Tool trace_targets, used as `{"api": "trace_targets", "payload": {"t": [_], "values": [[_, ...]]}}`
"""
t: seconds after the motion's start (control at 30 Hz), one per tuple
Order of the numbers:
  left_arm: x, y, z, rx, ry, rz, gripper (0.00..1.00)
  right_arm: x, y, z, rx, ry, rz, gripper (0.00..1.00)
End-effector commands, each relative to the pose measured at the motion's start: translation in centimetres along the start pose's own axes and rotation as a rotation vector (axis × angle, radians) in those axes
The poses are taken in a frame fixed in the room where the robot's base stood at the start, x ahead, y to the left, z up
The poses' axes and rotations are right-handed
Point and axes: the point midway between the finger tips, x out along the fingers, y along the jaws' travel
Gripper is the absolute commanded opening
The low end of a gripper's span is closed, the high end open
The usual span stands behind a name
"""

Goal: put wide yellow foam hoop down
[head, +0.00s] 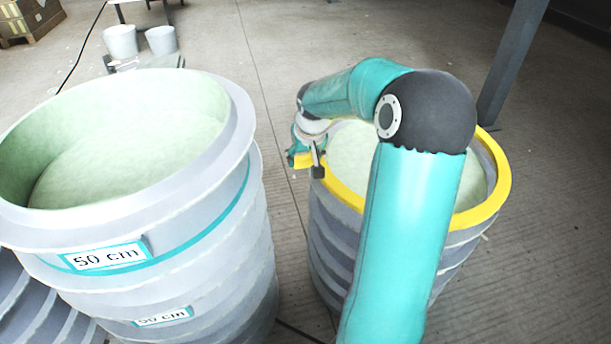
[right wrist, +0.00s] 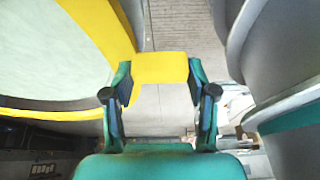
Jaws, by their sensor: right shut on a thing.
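The wide yellow foam hoop (head: 497,165) lies level at the top of the right-hand grey mould stack (head: 332,240), around its pale green interior. I cannot tell whether it rests on the rim or is slightly above it. My right gripper (head: 308,163) is at the hoop's left side, its fingers shut on a yellow tab. The right wrist view shows the tab of the hoop (right wrist: 112,30) between the two fingers (right wrist: 160,68). My right arm hides part of the hoop's front and back. My left gripper is not in view.
A larger grey mould stack (head: 258,200) with "50 cm" labels stands close on the left, leaving a narrow gap of floor. A dark post (head: 510,70) stands behind on the right. Pale buckets (head: 121,41) and a crate (head: 28,22) stand at the back left.

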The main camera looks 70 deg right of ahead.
Motion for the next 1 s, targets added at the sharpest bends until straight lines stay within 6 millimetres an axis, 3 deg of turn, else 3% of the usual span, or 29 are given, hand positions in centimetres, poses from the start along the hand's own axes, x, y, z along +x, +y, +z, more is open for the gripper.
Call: {"api": "trace_targets", "payload": {"t": [0.37,0.67,0.7,0.8,1.0], "values": [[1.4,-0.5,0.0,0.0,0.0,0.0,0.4,4.9,0.0,2.1,-0.002,-0.004,0.001,0.23],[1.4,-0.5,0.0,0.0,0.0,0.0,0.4,5.3,-0.1,2.2,-0.001,-0.001,0.0,0.23],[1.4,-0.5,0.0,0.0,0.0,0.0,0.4,5.3,-0.1,2.2,-0.001,-0.001,0.0,0.64],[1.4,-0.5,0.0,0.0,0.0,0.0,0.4,5.3,-0.1,2.2,-0.001,-0.001,0.0,0.81],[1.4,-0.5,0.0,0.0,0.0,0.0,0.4,5.3,-0.1,2.2,-0.001,-0.001,0.0,0.82]]}}
